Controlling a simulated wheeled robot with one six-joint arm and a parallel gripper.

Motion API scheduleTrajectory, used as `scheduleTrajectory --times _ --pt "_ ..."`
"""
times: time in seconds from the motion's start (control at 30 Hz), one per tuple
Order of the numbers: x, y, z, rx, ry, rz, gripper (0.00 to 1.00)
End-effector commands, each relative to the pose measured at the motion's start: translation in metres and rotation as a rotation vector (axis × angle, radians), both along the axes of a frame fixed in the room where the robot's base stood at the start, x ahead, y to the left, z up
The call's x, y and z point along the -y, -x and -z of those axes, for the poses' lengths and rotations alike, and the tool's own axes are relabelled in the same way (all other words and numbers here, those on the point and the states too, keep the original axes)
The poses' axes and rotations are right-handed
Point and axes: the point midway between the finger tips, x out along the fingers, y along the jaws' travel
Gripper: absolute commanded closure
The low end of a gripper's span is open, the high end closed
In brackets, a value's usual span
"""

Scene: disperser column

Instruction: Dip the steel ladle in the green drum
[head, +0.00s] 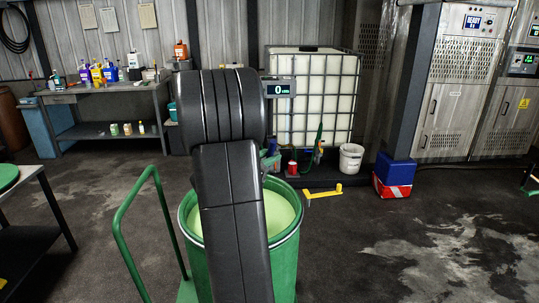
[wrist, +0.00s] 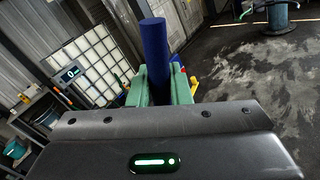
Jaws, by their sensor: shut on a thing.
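The green drum (head: 285,262) stands open in the lower middle of the head view, with pale green liquid (head: 284,212) inside. My dark arm crosses in front and hides part of its opening. In the wrist view, my gripper (wrist: 161,88) has green fingers closed on a thick blue cylinder (wrist: 153,38), apparently the ladle's handle. It sticks up above the fingers. No steel ladle bowl shows in either view, so I cannot tell whether it touches the liquid.
A green cart handle (head: 125,220) rises left of the drum. Behind are a caged white tank (head: 315,100), a digital readout (head: 281,88), a white bucket (head: 351,158) and a yellow-handled item (head: 323,193). A workbench (head: 100,92) stands back left. Floor at right is open.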

Motion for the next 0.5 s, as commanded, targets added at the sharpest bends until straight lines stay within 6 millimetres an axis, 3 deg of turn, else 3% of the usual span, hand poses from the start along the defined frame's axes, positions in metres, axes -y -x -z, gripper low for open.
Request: scheduleTrajectory --times 0.5 --pt "0.000 0.000 0.055 0.003 0.000 0.001 1.00"
